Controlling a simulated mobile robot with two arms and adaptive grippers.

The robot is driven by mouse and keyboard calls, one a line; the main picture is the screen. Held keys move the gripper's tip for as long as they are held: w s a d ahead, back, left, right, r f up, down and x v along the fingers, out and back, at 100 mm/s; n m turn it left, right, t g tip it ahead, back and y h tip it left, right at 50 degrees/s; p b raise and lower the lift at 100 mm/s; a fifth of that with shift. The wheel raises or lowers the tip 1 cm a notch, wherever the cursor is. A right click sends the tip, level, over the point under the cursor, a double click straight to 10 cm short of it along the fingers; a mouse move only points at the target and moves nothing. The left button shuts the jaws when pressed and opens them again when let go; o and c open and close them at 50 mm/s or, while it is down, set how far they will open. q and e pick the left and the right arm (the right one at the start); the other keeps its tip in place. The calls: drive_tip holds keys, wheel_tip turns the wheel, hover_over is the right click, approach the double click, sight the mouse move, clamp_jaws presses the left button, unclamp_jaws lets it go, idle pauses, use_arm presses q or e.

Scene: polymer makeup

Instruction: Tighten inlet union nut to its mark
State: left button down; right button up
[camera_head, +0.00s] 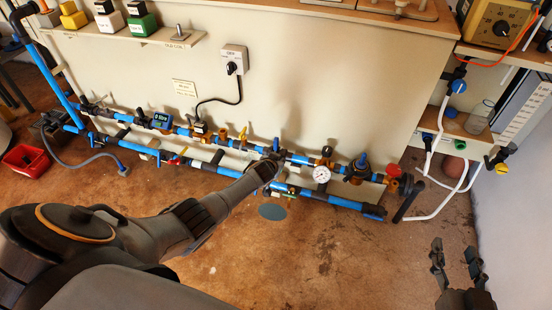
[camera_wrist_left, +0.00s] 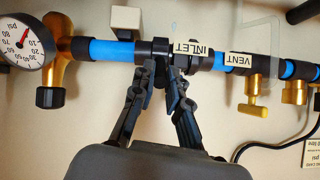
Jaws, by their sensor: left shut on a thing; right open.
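The inlet union nut (camera_wrist_left: 160,47) is a dark ring on the blue pipe, beside the white INLET label (camera_wrist_left: 192,48) in the left wrist view. My left gripper (camera_wrist_left: 161,75) has its two fingers on either side of the nut's lower part and is shut on it. The nut's mark cannot be made out. In the head view my left gripper (camera_head: 274,158) reaches the middle of the upper pipe run and hides the nut. My right gripper (camera_head: 456,262) is open and empty at the lower right, away from the pipes.
A pressure gauge (camera_wrist_left: 24,40) with a brass fitting is left of the nut in the left wrist view. The VENT label (camera_wrist_left: 239,60) and brass valves are to the right. In the head view a red bin (camera_head: 26,160) is on the floor. The front floor is largely clear.

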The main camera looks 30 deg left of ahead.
idle(0.5)
use_arm(q)
drive_tip(key=c, duration=1.3)
unclamp_jaws()
drive_tip(key=shift+c, duration=0.2)
drive_tip(key=v, duration=1.2)
